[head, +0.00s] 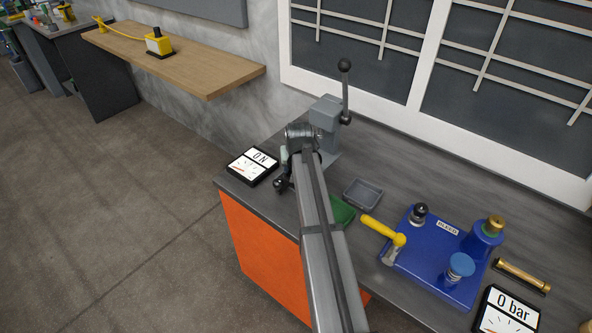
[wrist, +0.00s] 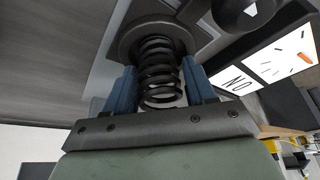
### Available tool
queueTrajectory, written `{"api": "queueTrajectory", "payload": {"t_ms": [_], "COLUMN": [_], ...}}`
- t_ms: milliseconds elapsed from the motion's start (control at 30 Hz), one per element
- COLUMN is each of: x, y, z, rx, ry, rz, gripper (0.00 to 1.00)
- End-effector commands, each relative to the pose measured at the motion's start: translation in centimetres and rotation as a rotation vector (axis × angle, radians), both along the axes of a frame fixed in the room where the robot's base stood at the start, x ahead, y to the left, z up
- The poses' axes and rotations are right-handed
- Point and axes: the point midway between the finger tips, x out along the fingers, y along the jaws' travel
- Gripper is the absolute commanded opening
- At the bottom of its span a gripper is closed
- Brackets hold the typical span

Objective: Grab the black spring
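The black spring (wrist: 160,70) shows in the wrist view as a dark coil below a round black disc (wrist: 150,32). My gripper (wrist: 160,72) has its two blue fingers on either side of the coil, which lies between them. The fingers look open, spread about the spring's width or slightly more; firm contact is not visible. In the head view my gripper (head: 284,178) is at the grey lever press (head: 326,118), mostly behind my own arm. The spring cannot be made out there.
A display reading "ON" (head: 252,165) lies left of the press on the dark bench (head: 385,160). A second display reads "0 bar" (head: 508,312).

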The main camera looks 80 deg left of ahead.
Motion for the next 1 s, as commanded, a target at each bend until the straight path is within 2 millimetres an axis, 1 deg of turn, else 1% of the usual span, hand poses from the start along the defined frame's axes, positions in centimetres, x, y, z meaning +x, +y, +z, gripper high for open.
{"api": "queueTrajectory", "payload": {"t_ms": [33, 67, 400, 433, 467, 667, 767, 867, 1000], "x": [0.0, 0.0, 0.0, 0.0, 0.0, 0.0, 0.0, 0.0, 0.0], "y": [0.0, 0.0, 0.0, 0.0, 0.0, 0.0, 0.0, 0.1, 0.1], "z": [0.0, 0.0, 0.0, 0.1, 0.1, 0.2, 0.9, 2.1, 5.0], "rx": [0.000, 0.000, 0.000, 0.001, 0.001, 0.001, 0.002, 0.003, 0.004], "ry": [0.000, 0.000, 0.000, 0.000, 0.000, 0.000, 0.000, 0.000, 0.000], "rz": [0.000, 0.000, 0.000, 0.000, 0.000, 0.000, 0.000, 0.000, 0.000], "gripper": [0.49, 0.46, 0.14, 0.14, 0.09, 0.08, 0.08, 0.08, 0.08]}}
